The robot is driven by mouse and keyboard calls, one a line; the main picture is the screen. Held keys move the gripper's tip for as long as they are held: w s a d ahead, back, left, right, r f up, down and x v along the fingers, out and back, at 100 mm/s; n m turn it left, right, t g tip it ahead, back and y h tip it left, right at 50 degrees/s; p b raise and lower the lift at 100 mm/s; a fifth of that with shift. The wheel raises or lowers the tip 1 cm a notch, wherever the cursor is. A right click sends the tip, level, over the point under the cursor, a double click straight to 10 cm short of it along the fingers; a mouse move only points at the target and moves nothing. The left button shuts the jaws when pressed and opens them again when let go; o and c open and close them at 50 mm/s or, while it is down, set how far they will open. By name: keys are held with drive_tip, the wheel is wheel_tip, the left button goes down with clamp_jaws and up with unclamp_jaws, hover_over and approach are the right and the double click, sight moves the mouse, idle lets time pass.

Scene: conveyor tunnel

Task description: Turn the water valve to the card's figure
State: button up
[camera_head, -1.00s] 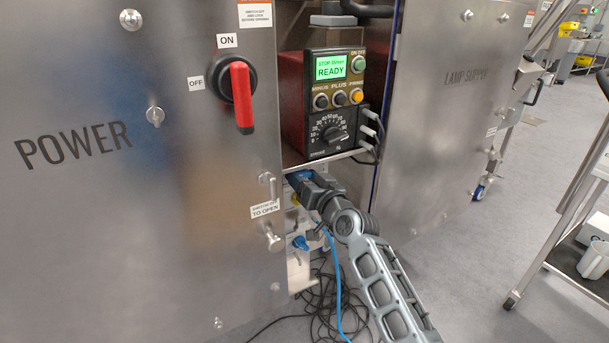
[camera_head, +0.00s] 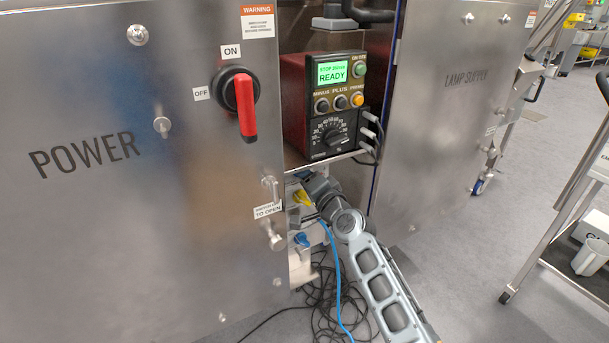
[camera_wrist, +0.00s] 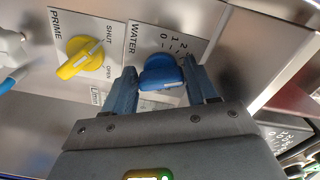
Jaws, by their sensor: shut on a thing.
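The blue water valve knob (camera_wrist: 160,74) is in the wrist view, on a grey panel beside a WATER label and a scale with 0, 1 and 2. My gripper (camera_wrist: 160,68) has one finger on each side of the knob and is shut on it. The exact figure the knob points to is hard to read. In the head view my gripper (camera_head: 312,185) reaches into the opening under the pump shelf, and the water knob is hidden there. I cannot make out a card with a figure in either view.
A yellow PRIME valve handle (camera_wrist: 83,57) with SHUT and OPEN marks sits left of the water knob. The pump controller (camera_head: 332,105) reading READY stands above my arm. A blue hose (camera_head: 335,265) and black cables hang below. Steel cabinet doors flank the opening.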

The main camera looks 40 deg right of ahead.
drive_tip(key=shift+m, duration=0.5)
drive_tip(key=o, duration=1)
